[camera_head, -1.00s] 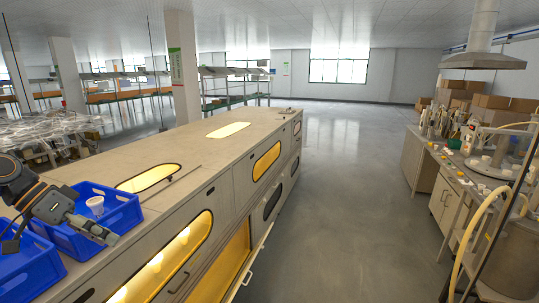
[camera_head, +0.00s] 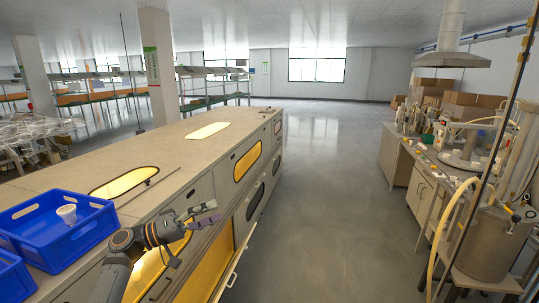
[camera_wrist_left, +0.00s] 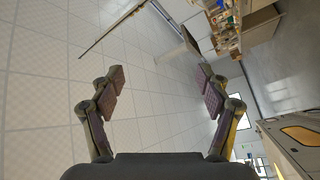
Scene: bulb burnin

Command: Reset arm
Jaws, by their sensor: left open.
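My left gripper (camera_head: 207,212) is in front of the long cabinet's side, right of the blue crates, with its arm coming up from the bottom left. In the left wrist view its two fingers (camera_wrist_left: 158,92) stand wide apart with nothing between them. My right gripper is not in view.
A blue crate (camera_head: 22,243) holding a white cup (camera_head: 67,213) stands on the cabinet top (camera_head: 150,150), with part of another crate (camera_head: 12,280) at the lower left. A cabinet door stands open below. The aisle floor (camera_head: 325,190) is clear. A cluttered bench (camera_head: 425,180) stands right.

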